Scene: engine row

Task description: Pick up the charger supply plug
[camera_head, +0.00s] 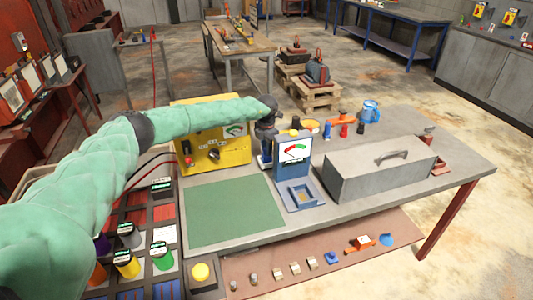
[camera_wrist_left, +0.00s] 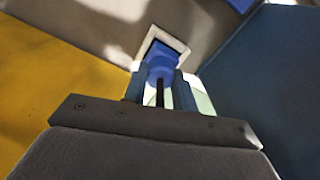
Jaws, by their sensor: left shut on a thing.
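My left gripper (camera_head: 266,152) reaches down between a yellow control box (camera_head: 232,155) and a blue meter stand (camera_head: 304,168) on the workbench. In the left wrist view, my left gripper (camera_wrist_left: 159,90) is shut on a blue plug (camera_wrist_left: 158,58). The plug sits at a pale square-rimmed fitting (camera_wrist_left: 179,43); I cannot tell whether it is seated in it or apart from it. A short black strip shows below the plug, between the fingers. In the head view the plug is hidden by the wrist and the stand. My right gripper is not in view.
A green mat (camera_head: 235,210) lies clear in front of the yellow box. A grey lidded case (camera_head: 378,165) stands to the right on the bench (camera_head: 460,172). Orange and blue items stand behind it. Labelled cylinders stand in a rack at lower left.

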